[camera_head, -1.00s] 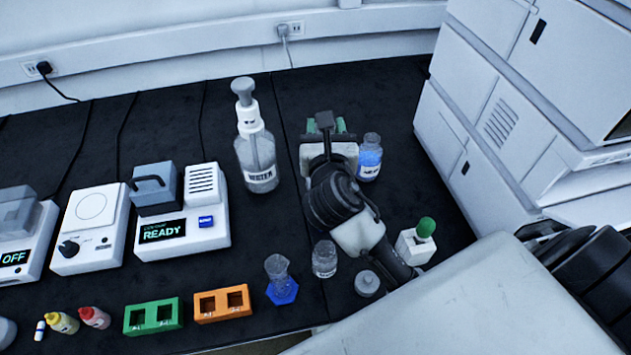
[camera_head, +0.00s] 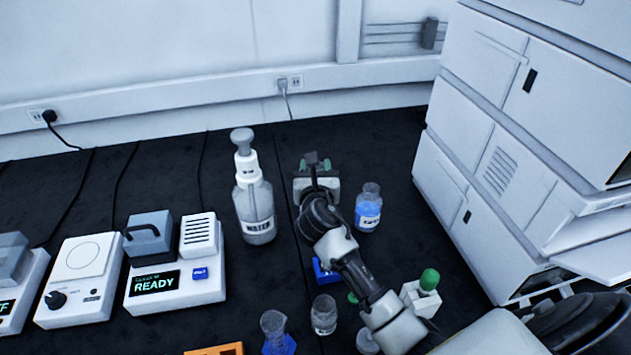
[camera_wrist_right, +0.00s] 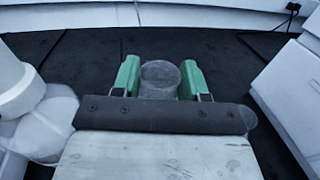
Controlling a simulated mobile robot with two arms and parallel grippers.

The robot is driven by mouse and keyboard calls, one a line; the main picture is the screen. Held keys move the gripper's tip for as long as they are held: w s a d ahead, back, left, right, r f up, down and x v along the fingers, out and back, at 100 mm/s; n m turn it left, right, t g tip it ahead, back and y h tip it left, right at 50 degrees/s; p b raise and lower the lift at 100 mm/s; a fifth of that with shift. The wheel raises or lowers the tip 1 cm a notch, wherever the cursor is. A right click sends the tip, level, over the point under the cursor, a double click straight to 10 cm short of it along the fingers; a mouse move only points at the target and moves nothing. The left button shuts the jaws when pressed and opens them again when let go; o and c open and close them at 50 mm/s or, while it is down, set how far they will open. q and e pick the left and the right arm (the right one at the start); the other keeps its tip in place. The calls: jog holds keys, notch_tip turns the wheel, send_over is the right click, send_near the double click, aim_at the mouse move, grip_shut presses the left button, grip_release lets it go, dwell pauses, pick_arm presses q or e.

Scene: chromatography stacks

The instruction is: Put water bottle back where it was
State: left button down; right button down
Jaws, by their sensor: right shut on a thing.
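My right gripper (camera_head: 315,168) reaches in over the bench in the head view. Its green fingers are closed on a clear, transparent bottle (camera_wrist_right: 160,79), seen between them in the right wrist view. Its label and base are hidden, so I cannot tell whether it touches the bench. A clear pump bottle labelled WATER (camera_head: 255,212) stands upright just left of the gripper; it also shows at the left of the wrist view (camera_wrist_right: 45,122). My left gripper is not in view.
A bottle of blue liquid (camera_head: 368,209) stands right of the gripper, near the large white instrument stack (camera_head: 500,165). A small flask (camera_head: 275,328), a clear jar (camera_head: 323,316) and a green-capped white holder (camera_head: 422,298) stand nearer.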

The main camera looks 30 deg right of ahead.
jog(key=shift+f+b, duration=0.3)
jog(key=shift+f, duration=1.35)
jog(key=shift+s+f, duration=0.1)
jog(key=c, duration=0.6)
grip_release()
jog(key=v, duration=1.2)
